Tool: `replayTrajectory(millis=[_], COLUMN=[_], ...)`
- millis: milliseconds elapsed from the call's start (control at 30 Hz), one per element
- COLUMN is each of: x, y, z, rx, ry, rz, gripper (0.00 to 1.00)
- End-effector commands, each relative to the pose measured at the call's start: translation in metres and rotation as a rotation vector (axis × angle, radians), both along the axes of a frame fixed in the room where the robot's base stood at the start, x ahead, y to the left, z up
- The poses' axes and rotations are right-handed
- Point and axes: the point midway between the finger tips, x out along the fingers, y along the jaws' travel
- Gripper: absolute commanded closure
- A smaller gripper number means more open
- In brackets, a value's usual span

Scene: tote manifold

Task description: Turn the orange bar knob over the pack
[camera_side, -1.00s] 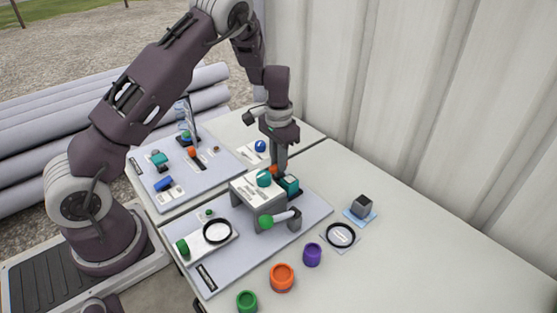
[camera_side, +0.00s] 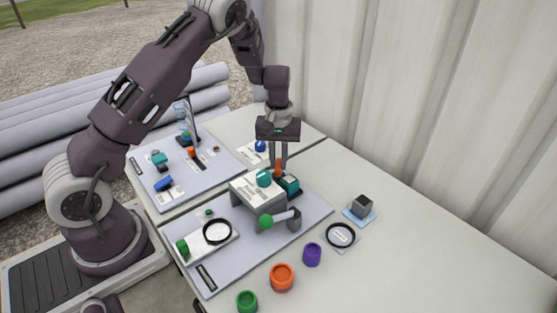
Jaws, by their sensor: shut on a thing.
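The orange bar knob (camera_side: 279,167) stands on the near panel, just behind the grey raised block. My gripper (camera_side: 279,170) points straight down over it, with one finger on each side, and is shut on the knob. The knob's lower part is hidden behind the block and a teal knob. A dark teal box (camera_side: 289,184), which may be the pack, sits right beside and below the fingertips. I cannot tell the exact gap between the knob and this box.
The grey raised block (camera_side: 257,197) carries a teal knob (camera_side: 264,178). A green-ended lever (camera_side: 280,218) juts out in front. Loose orange (camera_side: 282,277), purple (camera_side: 312,254) and green (camera_side: 247,301) cups stand at the front.

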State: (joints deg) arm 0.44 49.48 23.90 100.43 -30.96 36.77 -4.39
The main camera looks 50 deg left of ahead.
Motion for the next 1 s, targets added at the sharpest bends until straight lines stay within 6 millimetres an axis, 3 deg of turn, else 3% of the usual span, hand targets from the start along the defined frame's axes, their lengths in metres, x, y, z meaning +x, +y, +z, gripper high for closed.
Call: replayTrajectory(millis=[600, 1000], x=[0.0008, 0.0008], y=[0.0002, 0.0003], z=[0.001, 0.001], rx=[0.0, 0.0], ry=[-0.003, -0.003], rz=[0.548, 0.747], gripper=[1.0, 1.0])
